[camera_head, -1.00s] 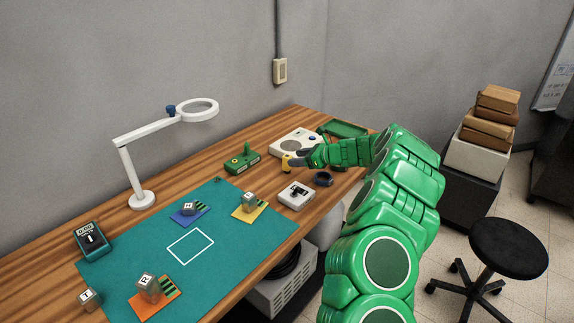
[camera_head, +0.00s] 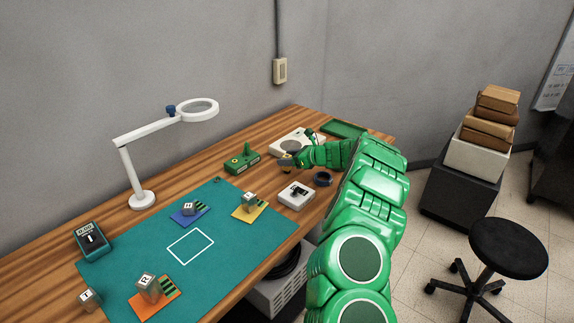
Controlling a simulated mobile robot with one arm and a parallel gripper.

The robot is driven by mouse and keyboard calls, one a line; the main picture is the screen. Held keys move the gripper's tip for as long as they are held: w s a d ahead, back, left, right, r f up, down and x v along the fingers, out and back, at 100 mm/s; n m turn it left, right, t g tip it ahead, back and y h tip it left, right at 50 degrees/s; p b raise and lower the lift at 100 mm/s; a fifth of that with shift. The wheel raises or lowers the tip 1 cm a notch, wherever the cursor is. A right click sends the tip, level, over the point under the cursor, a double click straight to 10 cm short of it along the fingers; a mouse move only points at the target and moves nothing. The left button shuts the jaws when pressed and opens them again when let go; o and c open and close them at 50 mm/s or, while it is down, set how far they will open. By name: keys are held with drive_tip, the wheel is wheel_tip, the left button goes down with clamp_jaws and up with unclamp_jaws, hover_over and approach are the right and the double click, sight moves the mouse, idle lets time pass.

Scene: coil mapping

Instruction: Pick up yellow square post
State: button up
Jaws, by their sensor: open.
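A small yellow post-like thing (camera_head: 284,166) stands on the wooden table between the green box and the white switch box. It is small in view and partly covered by my gripper (camera_head: 289,160), so its square shape cannot be made out. My gripper reaches in from the right and is right at it, with dark fingers around or just over its top; I cannot tell which. The jaws are open. A yellow tile (camera_head: 258,213) with a grey lettered block (camera_head: 249,200) on it lies on the teal mat, to the left and nearer.
The teal mat (camera_head: 222,265) also bears blue (camera_head: 180,218) and orange (camera_head: 160,308) tiles with grey blocks. A green box (camera_head: 243,163), white switch box (camera_head: 296,197), dark ring (camera_head: 323,179) and white device (camera_head: 290,145) surround my gripper. A magnifier lamp (camera_head: 128,170) stands at left.

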drive_tip(key=shift+w+a+f, duration=0.2)
drive_tip(key=shift+a, duration=0.1)
drive_tip(key=shift+c, duration=0.2)
drive_tip(key=c, duration=1.1)
drive_tip(key=shift+o, duration=0.2)
drive_tip(key=shift+r, duration=0.15)
wheel_tip(320, 180, up, 3)
drive_tip(key=shift+f, duration=0.1)
drive_tip(key=s+r, duration=1)
drive_tip(key=s, duration=0.4)
drive_tip(key=shift+d, duration=0.4)
